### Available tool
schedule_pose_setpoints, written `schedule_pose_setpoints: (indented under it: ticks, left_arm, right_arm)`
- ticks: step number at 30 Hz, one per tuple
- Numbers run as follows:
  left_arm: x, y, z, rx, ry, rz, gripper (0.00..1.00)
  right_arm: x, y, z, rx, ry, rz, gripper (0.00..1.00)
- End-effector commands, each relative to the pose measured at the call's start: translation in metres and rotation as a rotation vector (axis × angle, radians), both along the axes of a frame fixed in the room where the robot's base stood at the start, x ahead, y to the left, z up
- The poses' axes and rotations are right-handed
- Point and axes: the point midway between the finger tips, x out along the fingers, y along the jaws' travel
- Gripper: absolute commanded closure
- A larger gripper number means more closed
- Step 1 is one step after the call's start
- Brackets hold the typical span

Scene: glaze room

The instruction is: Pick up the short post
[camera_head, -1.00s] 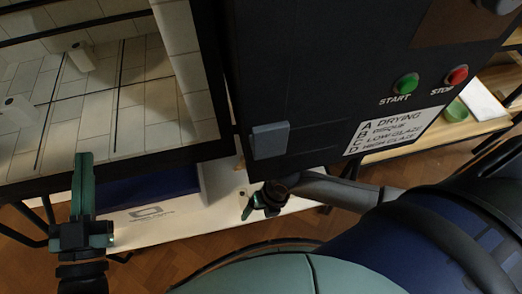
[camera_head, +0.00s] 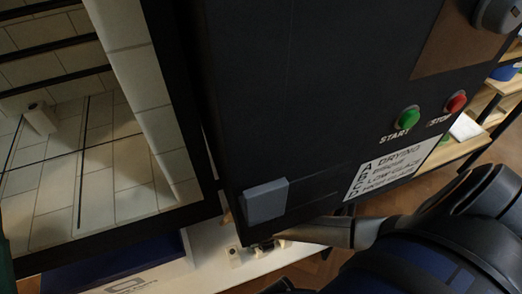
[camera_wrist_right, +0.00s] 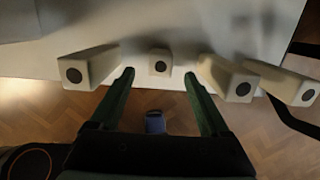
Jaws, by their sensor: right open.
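In the right wrist view several pale posts with dark round end marks line the edge of a white surface. The shortest-looking post (camera_wrist_right: 158,62) is in the middle, just beyond and between the fingertips of my right gripper (camera_wrist_right: 160,74). The gripper is open, with nothing between its fingers. A longer post (camera_wrist_right: 88,68) is to its left and another long post (camera_wrist_right: 228,78) to its right. In the head view the control box hides most of my right gripper. Only a green sliver of my left gripper (camera_head: 5,262) shows at the left edge.
The black control box (camera_head: 300,110), with green and red buttons, overhangs the white shelf (camera_head: 190,268). The open kiln (camera_head: 110,165) is at left, with a pale post (camera_head: 40,118) inside.

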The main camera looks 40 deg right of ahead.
Motion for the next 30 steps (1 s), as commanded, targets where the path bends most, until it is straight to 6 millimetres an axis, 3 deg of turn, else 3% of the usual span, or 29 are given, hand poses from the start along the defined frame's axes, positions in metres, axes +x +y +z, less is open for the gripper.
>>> schedule_pose_setpoints:
  ticks: [1,7,15,25,30]
  left_arm:
    - [0.001,0.0,-0.007,-0.001,0.005,-0.003,1.0]
    - [0.001,-0.001,-0.014,-0.008,0.014,-0.011,1.0]
    - [0.002,-0.002,-0.038,-0.027,0.032,-0.035,1.0]
    - [0.002,-0.003,-0.039,-0.036,0.039,-0.043,1.0]
    - [0.002,-0.003,-0.039,-0.035,0.039,-0.043,1.0]
  right_arm:
    - [0.0,0.0,-0.01,-0.001,0.001,0.0,0.2]
    - [0.002,0.0,-0.022,0.001,0.0,0.0,0.2]
    - [0.006,-0.002,-0.061,0.0,0.001,-0.001,0.2]
    - [0.007,-0.002,-0.065,0.001,0.0,0.001,0.2]
    - [0.006,-0.002,-0.065,0.001,0.0,0.001,0.38]
